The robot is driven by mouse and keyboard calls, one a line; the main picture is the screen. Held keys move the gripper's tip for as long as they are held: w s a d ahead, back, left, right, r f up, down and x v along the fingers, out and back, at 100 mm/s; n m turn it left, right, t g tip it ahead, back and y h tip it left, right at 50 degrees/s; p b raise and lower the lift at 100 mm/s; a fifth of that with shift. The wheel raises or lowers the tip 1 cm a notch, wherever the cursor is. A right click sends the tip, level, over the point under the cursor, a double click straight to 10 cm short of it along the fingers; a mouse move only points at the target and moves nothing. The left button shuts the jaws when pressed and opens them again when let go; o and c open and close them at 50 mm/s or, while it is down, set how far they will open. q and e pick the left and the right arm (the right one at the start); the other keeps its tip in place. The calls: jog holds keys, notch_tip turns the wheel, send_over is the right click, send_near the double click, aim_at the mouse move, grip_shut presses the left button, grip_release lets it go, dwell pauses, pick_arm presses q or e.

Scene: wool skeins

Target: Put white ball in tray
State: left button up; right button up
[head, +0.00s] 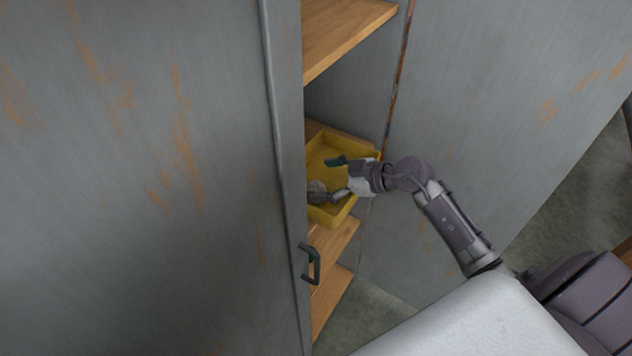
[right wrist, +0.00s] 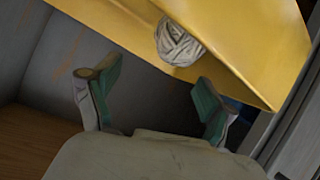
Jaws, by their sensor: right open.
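The white ball (right wrist: 179,42) is a wound ball of wool. It rests in the yellow tray (right wrist: 245,38), against its yellow inside, in the right wrist view. In the head view the white ball (head: 316,187) shows at the left part of the yellow tray (head: 345,146), partly covered by a gripper finger. My right gripper (head: 329,178) reaches over the tray with its fingers spread. In the right wrist view the right gripper (right wrist: 157,92) is open and empty, with the ball just beyond its fingertips. My left gripper is not in view.
The tray stands on a wooden shelf inside a grey, rust-streaked metal cabinet. A higher shelf (head: 345,35) is above it and a lower shelf (head: 335,240) below. A cabinet door (head: 150,180) with a dark handle (head: 312,263) closes off the left; a grey panel (head: 490,90) is at right.

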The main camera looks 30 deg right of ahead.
jog(key=b+v, duration=0.1)
jog(key=v, duration=0.6)
jog(key=shift+s+d, duration=0.15)
jog(key=shift+s+d+r, duration=0.35)
jog(key=shift+s+r, duration=0.1)
jog(key=shift+s, duration=0.05)
